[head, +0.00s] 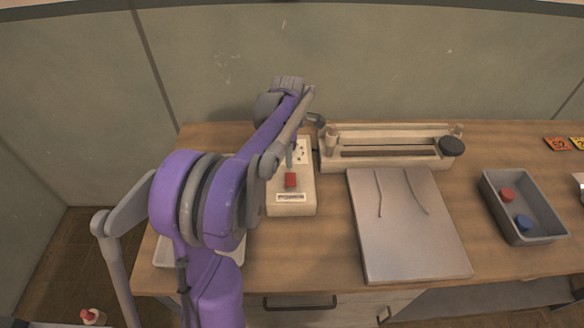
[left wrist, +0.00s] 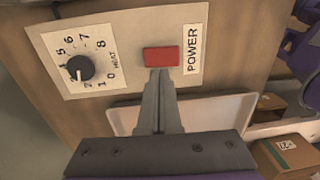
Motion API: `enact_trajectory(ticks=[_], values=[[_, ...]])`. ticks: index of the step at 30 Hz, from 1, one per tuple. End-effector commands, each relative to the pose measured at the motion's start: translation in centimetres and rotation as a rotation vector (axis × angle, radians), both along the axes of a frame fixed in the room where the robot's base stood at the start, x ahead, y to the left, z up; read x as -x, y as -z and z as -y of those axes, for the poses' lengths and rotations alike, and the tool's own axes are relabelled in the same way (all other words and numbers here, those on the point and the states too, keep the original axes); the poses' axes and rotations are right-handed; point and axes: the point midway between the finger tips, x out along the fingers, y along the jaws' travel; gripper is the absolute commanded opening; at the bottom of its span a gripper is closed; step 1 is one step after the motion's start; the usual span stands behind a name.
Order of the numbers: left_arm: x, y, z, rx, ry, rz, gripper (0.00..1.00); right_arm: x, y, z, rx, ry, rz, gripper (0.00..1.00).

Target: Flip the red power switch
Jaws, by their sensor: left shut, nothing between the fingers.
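The red power switch (head: 291,180) is on the top panel of a beige control box (head: 290,206) on the table. In the left wrist view the red switch (left wrist: 161,56) sits beside the label "POWER". My left gripper (head: 289,160) reaches over the box from behind in the head view, with its tip close to the switch. In the left wrist view its shut, empty fingers (left wrist: 158,74) end right at the switch's near edge. I cannot tell whether they touch it. My right gripper is not in view.
A numbered black dial (left wrist: 80,68) is on the same panel. A long sealer-like device (head: 385,162) stands right of the box, with a grey bag (head: 408,235) before it. A grey bin (head: 546,229) holds a red and a blue piece. A white tray (head: 172,252) is partly behind my arm.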

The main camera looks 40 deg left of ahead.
Motion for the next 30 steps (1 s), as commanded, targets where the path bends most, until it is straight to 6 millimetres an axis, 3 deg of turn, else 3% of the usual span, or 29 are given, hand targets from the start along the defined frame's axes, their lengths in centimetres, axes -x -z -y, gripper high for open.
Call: enact_trajectory(ticks=[1, 6, 12, 18, 30], values=[[-0.3, -1.5, 0.0, 0.000, 0.001, 0.001, 0.00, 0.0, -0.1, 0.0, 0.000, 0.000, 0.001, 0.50], [-0.8, -5.0, -0.5, 0.000, 0.001, 0.000, 0.00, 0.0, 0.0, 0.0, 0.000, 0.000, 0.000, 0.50], [-1.2, -8.0, -0.8, 0.000, 0.001, 0.000, 0.00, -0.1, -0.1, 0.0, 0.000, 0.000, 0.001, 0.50], [-1.4, -9.0, -1.0, 0.000, 0.001, 0.000, 0.00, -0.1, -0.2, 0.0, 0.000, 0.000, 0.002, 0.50], [-1.4, -8.9, -1.0, 0.000, 0.001, 0.000, 0.00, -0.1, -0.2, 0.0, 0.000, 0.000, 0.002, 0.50]])
